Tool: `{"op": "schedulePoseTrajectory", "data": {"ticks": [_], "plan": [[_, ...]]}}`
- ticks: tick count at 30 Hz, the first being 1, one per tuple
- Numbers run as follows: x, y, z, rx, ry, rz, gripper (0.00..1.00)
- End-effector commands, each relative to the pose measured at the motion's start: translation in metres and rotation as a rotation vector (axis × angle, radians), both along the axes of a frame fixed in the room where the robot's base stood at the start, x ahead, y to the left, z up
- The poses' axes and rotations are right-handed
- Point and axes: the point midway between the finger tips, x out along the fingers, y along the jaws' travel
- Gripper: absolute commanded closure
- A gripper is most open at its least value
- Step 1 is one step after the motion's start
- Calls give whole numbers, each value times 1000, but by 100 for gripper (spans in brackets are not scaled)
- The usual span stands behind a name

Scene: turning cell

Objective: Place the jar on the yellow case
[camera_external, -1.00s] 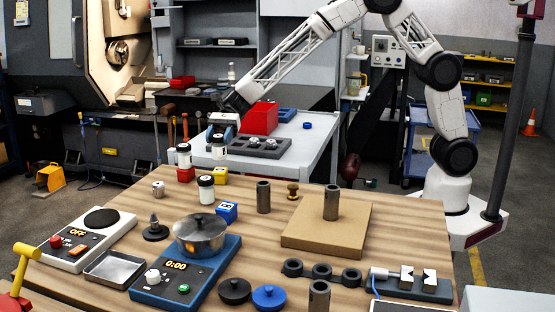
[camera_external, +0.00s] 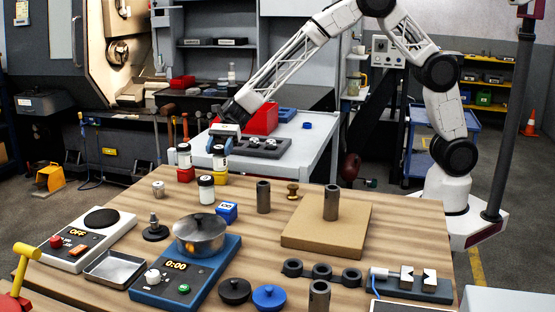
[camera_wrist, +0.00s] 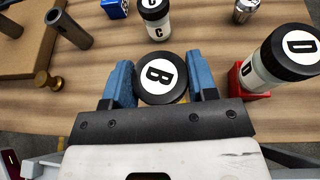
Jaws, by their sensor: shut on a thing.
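My gripper (camera_external: 220,146) is shut on a black-lidded white jar marked B (camera_wrist: 160,77), with a blue finger on each side. The held jar (camera_external: 219,160) is upright, directly over the yellow case (camera_external: 220,179) in the external view. Its bottom appears to meet the case top; I cannot tell if they touch. In the wrist view only a sliver of yellow (camera_wrist: 184,100) shows beside the jar, which hides the rest.
A jar marked D (camera_wrist: 262,70) stands on a red case (camera_external: 186,175) close left of my gripper in the external view. A jar marked C (camera_external: 206,190) stands on the table in front. A blue case (camera_external: 227,212) and a pot (camera_external: 200,234) are nearer the camera.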

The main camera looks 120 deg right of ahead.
Motion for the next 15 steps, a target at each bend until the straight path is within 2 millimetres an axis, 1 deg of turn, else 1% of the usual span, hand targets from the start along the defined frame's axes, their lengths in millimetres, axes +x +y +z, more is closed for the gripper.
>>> {"op": "schedulePoseTrajectory", "data": {"ticks": [1, 5, 15], "plan": [[0, 0, 0, 0, 0, 0, 43], [0, 0, 0, 0, 0, 0, 23], [0, 0, 1, 0, 0, 0, 22]]}}
